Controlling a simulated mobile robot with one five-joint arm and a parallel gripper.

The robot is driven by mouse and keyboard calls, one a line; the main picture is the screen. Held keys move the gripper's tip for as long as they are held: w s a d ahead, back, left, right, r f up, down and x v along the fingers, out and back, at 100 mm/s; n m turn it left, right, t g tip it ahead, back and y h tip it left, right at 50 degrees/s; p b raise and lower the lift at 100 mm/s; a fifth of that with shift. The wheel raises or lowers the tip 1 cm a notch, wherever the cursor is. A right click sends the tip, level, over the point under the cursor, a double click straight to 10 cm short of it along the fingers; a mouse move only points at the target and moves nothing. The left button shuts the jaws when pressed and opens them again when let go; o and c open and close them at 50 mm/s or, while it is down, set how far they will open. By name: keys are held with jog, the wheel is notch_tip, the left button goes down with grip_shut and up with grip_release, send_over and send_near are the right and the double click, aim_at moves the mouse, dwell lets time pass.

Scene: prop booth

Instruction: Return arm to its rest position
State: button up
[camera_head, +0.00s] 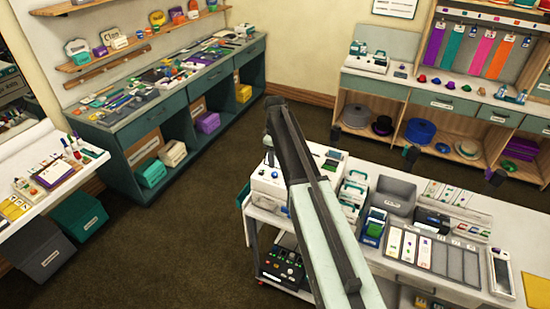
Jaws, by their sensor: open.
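My arm (330,234) rises from the bottom edge, right of centre, and slants up and left across the view. It has a pale link with long dark bars along it. Its dark upper end (283,135) appears in front of the left end of the white table and the floor behind. I cannot make out a gripper or fingertips on it. No held object shows.
A white table (456,283) with bins, cards and devices stands at the lower right, partly behind my arm. A teal counter (124,126) lines the left wall. Wooden shelves (458,131) stand at the back right. Brown floor (170,240) is open at the left centre.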

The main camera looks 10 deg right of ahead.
dwell(0.4)
jog(key=s+f+m+b, duration=0.3)
jog(key=s+f+b, duration=0.2)
jog(key=s, duration=0.4)
jog(key=s+f+m+b, duration=0.4)
jog(key=s+f+b, duration=0.2)
jog(key=s, duration=0.3)
jog(key=s+f+m+b, duration=0.4)
jog(key=s+f+b, duration=0.1)
jog(key=s, duration=0.5)
jog(key=shift+f+b, duration=0.25)
jog(key=shift+b, duration=0.15)
